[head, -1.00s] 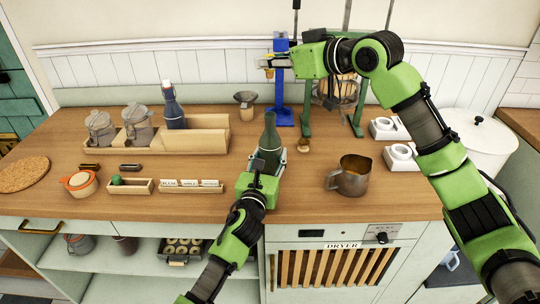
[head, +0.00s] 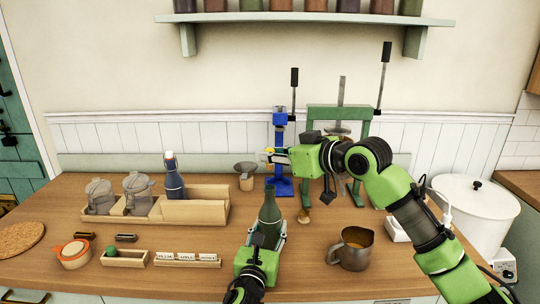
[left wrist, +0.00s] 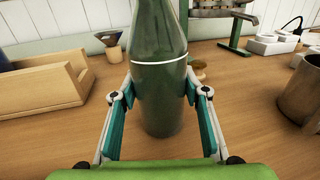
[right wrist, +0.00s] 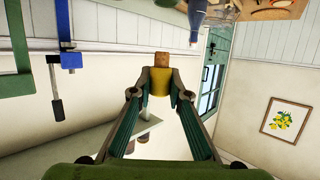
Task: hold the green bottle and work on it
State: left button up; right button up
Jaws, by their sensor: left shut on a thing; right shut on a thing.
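The green bottle (head: 270,215) stands upright on the wooden counter, with its mouth facing up. My left gripper (head: 268,236) is shut around its lower body; the left wrist view shows a finger on each side of the bottle (left wrist: 158,60). My right gripper (head: 271,156) is above and behind the bottle, apart from it. In the right wrist view it is shut on a small cork-like piece (right wrist: 160,80), brown at the end and yellowish between the fingertips. The bottle's mouth is outside the left wrist view.
A blue stand (head: 280,150) with a lever is close behind the right gripper, and a green press (head: 345,113) is to its right. A metal jug (head: 350,250) stands right of the bottle. A wooden rack (head: 205,212) and label box (head: 187,260) are left. Counter between is partly clear.

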aim_at(270, 168)
jog(key=shift+f, duration=0.1)
jog(key=shift+f, duration=2)
pick_arm(q)
jog(key=shift+f, duration=0.1)
pick_arm(e)
jog(key=shift+f, duration=1.3)
dwell(1.5)
jog(key=o, duration=1.1)
jog(key=v, duration=0.7)
dwell(0.5)
